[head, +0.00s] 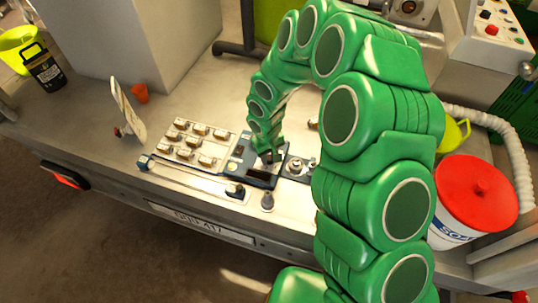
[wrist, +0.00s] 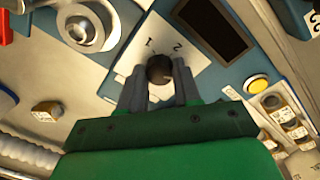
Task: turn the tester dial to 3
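The tester is a blue panel (head: 238,166) on the bench, with a dark screen that also shows in the wrist view (wrist: 215,27). Its dial is a dark round knob (wrist: 160,68) on a white plate (wrist: 195,62) marked 1 and 2; other marks are hidden by my gripper. My gripper (wrist: 160,75) has one grey finger on each side of the knob, and the knob fills the gap between the fingertips. In the head view my gripper (head: 269,158) is low over the tester and mostly hides the dial. I cannot read the dial's pointer.
A yellow button (wrist: 257,84) sits beside the screen. A tray of several small blocks (head: 194,143) lies left of the tester. A round metal fitting (head: 295,166) is close on its right. A red-lidded bucket (head: 475,195) stands at the right.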

